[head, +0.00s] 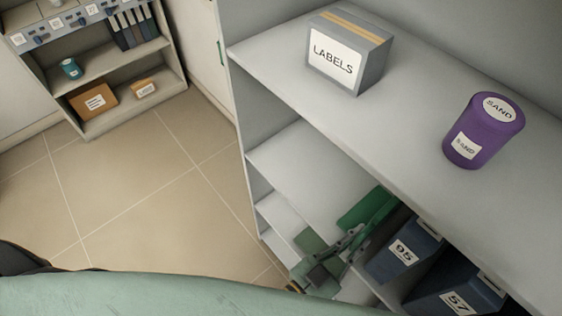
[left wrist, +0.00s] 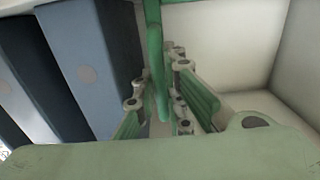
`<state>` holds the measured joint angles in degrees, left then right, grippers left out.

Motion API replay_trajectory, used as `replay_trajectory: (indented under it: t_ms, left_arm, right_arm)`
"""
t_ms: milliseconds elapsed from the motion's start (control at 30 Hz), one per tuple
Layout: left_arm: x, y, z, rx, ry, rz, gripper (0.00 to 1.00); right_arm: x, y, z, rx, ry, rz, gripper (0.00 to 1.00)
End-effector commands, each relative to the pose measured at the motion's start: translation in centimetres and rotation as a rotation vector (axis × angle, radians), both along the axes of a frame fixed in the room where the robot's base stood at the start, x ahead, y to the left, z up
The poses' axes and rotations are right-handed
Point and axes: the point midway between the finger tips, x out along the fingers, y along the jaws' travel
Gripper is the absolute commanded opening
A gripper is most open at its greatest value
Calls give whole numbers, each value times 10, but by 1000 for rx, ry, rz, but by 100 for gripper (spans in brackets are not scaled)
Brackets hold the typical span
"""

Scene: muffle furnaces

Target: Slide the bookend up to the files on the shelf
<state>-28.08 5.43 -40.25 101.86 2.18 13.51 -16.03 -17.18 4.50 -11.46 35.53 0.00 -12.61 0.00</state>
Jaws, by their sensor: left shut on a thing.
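The green bookend (head: 366,208) stands on a lower shelf, left of the files in the head view. In the left wrist view the bookend (left wrist: 155,62) is an upright green plate seen edge-on between my fingers. My left gripper (head: 350,243) is shut on it; its fingers also show in the left wrist view (left wrist: 172,105). The dark blue files, with labels 95 (head: 392,268) and 57 (head: 440,303), stand beside it. In the left wrist view the nearest file (left wrist: 108,55) is close to the plate; I cannot tell whether they touch. My right gripper is out of view.
The upper shelf board (head: 425,190) overhangs the files and carries a grey LABELS box (head: 369,68) and a purple SAND jar (head: 470,143). The lower shelf (head: 310,165) is clear left of the bookend. Another shelf unit (head: 100,122) stands across the tiled floor.

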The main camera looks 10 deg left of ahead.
Motion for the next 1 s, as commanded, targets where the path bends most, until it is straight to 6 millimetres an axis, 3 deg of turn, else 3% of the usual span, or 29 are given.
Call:
replay_trajectory:
  t_ms: [300,1000]
  left_arm:
    - [-15,-19,-1,1,4,-1,0]
    - [-17,-21,-1,2,2,-2,0]
  right_arm:
    - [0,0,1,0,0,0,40]
    - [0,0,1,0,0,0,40]
